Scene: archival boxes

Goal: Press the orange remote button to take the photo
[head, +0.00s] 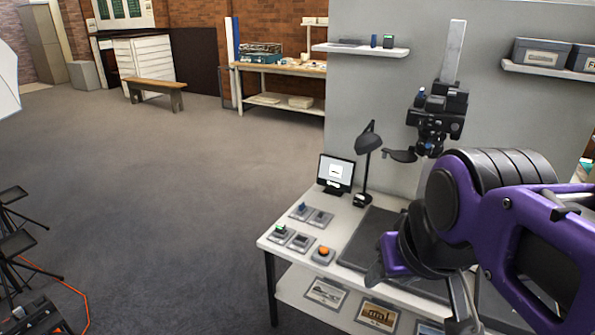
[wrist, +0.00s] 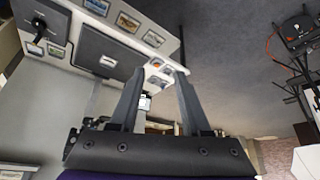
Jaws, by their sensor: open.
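The orange button (head: 323,250) sits on a small grey box near the front left corner of the white table (head: 300,262). In the wrist view an orange spot (wrist: 157,62) on the table, which looks like the same button, shows between the fingertips. My gripper (head: 418,298) is in the right foreground of the head view, to the right of the button and clear of it. In the wrist view my gripper (wrist: 158,74) has its two dark fingers apart with nothing between them. A black camera (head: 437,118) is mounted on a grey upright column above the table.
Several small grey button boxes (head: 301,242) sit beside the orange one. A monitor (head: 336,172) and a black desk lamp (head: 368,140) stand behind them. A dark mat (head: 372,235) lies to the right. Framed pictures (head: 326,293) lie on the lower shelf. The floor at left is mostly open.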

